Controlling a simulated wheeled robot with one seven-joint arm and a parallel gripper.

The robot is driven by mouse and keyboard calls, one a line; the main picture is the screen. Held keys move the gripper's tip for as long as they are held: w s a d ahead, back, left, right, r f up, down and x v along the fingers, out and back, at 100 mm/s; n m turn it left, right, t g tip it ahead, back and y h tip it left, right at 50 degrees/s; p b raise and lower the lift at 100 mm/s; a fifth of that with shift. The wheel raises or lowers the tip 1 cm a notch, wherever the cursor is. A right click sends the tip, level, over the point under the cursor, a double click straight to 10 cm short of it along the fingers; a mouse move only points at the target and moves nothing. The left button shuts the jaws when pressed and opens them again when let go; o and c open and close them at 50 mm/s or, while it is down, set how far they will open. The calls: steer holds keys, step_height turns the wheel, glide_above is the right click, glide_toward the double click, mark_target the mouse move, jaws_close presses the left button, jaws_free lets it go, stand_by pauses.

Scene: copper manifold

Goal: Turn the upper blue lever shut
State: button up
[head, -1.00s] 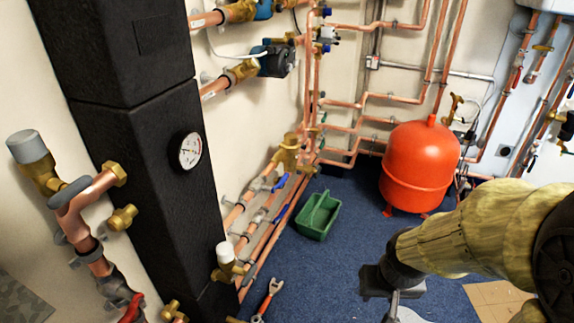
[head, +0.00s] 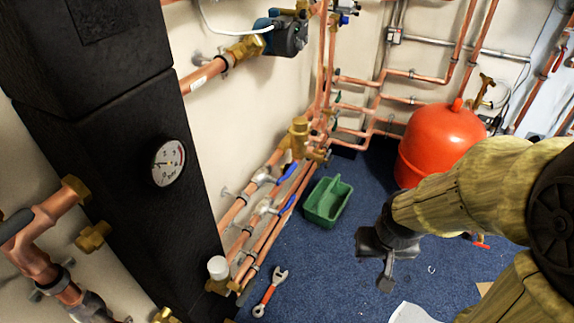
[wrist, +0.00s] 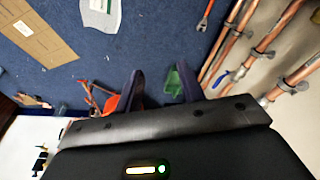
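Two blue levers sit on copper pipes low on the wall in the head view. The upper blue lever (head: 287,172) lies slanted, roughly along its pipe. The lower blue lever (head: 288,205) is just below it, at a similar slant. One blue lever (wrist: 222,79) shows in the wrist view, right of the fingers; I cannot tell which. My gripper (head: 385,278) hangs over the floor, well right of both levers and apart from them. In the wrist view my gripper (wrist: 160,76) shows two dark fingers spread with a gap between them, holding nothing.
A green tray (head: 319,218) stands on the blue floor beside the pipes. A red tank (head: 430,150) stands behind my arm. A wrench (head: 270,292) lies near the pipes. A black column with a gauge (head: 168,162) is at left. Floor between tray and gripper is clear.

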steer(key=w+f+n+t+y+b, duration=0.1)
steer(key=w+f+n+t+b, duration=0.2)
steer(key=w, duration=0.5)
steer(key=w+a+f+n+t+y, duration=0.1)
steer(key=w+f+n+t, duration=0.15)
steer(key=w+n, duration=0.4)
steer(key=w+f+n+t+y+b, duration=0.1)
steer(key=w+f+n+t+b, duration=0.15)
steer(key=w, duration=0.75)
steer(key=w+a+f+n+t+y+b, duration=0.2)
steer(key=a+f+n+y, duration=0.4)
steer(key=n+y, duration=0.5)
steer(key=a+n+t+b, duration=0.1)
steer(key=a+n+b, duration=0.1)
steer(key=n, duration=0.1)
steer(key=shift+w+a+n+y, duration=0.15)
steer(key=shift+w+n+y, duration=0.15)
steer(key=shift+y, duration=0.1)
